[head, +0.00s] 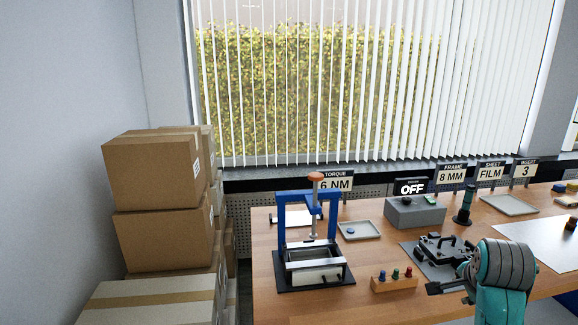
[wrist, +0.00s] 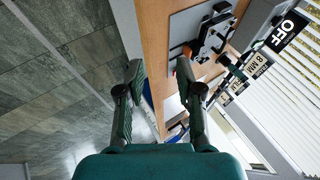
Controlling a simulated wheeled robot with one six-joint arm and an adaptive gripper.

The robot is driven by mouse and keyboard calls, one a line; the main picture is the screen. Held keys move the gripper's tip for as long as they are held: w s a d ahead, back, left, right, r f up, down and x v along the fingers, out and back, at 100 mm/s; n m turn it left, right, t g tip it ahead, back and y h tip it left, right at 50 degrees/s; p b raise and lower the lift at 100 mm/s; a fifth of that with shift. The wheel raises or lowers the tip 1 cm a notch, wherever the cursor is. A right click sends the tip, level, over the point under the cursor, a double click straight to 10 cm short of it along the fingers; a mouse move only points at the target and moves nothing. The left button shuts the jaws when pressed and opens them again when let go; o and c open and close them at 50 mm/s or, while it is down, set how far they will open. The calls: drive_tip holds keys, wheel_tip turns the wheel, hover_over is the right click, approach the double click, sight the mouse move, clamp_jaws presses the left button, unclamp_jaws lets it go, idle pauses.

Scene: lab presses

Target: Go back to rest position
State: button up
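My gripper (wrist: 160,75) is open in the wrist view, its two fingers spread apart with nothing between them. In the head view my gripper (head: 448,287) shows as dark fingers at the lower right, left of my teal arm, near the table's front edge. My arm hides part of the table there. A black clamp fixture (head: 436,248) on a grey plate lies behind the gripper; it also shows in the wrist view (wrist: 211,36), beyond the fingers.
A blue-framed press (head: 281,230) stands on the wooden table (head: 350,306), left of a block of coloured pegs (head: 394,282). A grey box with an OFF display (head: 411,187) and trays stand behind. Cardboard boxes (head: 160,175) are stacked left. The wrist view shows clear tiled floor (wrist: 60,75).

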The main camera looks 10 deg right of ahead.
drive_tip(key=s+a+f+n+t, duration=0.1)
drive_tip(key=s+a+f+n, duration=0.2)
drive_tip(key=f, duration=0.4)
drive_tip(key=s+a+f+n+t, duration=0.1)
drive_tip(key=s+a+f+n, duration=0.15)
drive_tip(key=a+f, duration=0.35)
drive_tip(key=s+a+f+n+t, duration=0.1)
drive_tip(key=s+a+f+n, duration=0.15)
drive_tip(key=f, duration=0.55)
drive_tip(key=s+a+f+n+t+y, duration=0.1)
drive_tip(key=s+a+f+n, duration=0.1)
drive_tip(key=s+a+f, duration=0.35)
drive_tip(key=s+a+r+n+t+y, duration=0.15)
drive_tip(key=s+a, duration=0.25)
drive_tip(key=s, duration=0.5)
drive_tip(key=s+a+r+n+t, duration=0.1)
drive_tip(key=s+a+n, duration=0.2)
drive_tip(key=s, duration=0.6)
drive_tip(key=s+a+r+n+t, duration=0.1)
drive_tip(key=s+r+n, duration=0.1)
drive_tip(key=s+r, duration=0.2)
drive_tip(key=s+a+r+n+t+y, duration=0.1)
drive_tip(key=s+r, duration=0.3)
drive_tip(key=s, duration=0.5)
drive_tip(key=shift+a+r+n, duration=0.3)
drive_tip(key=shift+n, duration=0.25)
